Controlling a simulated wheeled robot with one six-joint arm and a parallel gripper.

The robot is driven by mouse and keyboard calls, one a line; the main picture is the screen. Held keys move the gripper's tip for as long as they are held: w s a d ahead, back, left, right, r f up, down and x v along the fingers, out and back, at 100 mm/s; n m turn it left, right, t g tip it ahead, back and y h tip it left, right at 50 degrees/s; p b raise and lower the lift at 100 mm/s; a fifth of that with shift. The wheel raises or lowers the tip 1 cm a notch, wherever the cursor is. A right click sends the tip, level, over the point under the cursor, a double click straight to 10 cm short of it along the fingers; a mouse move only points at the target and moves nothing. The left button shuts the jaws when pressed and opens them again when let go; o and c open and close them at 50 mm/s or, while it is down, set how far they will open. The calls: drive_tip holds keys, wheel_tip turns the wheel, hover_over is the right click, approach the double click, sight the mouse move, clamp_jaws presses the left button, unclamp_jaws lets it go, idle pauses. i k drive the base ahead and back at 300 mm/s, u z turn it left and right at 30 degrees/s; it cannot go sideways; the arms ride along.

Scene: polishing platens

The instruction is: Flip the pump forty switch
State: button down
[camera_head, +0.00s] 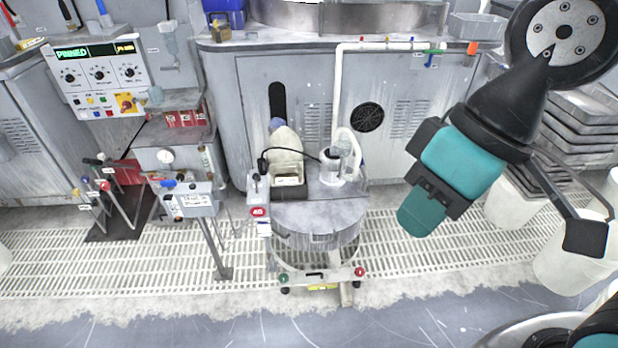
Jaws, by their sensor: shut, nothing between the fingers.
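The pump switch box (257,190) is a small grey upright box with a short lever on top. A red round label reading 40 (258,212) is on its front. It is at the front left of a round grey drum-like stand (318,216). The lever's exact position is too small to tell. My gripper (421,213), teal and black, hangs to the right of the stand, well apart from the switch. It is shut and empty.
A white pump (332,168) and a cream container (286,150) stand on the drum. A grey control box on a post (190,202) is to the left. A dial panel (99,78) is upper left. White buckets (512,208) are at right. Front floor is clear.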

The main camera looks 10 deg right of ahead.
sight(256, 176)
drive_tip(key=z, duration=0.1)
drive_tip(key=k, duration=0.1)
drive_tip(key=u, duration=0.8)
drive_tip(key=i, duration=0.55)
drive_tip(key=u, duration=0.75)
drive_tip(key=i, duration=0.85)
drive_tip(key=z, duration=0.7)
drive_tip(key=i, duration=0.75)
drive_tip(key=z, duration=0.85)
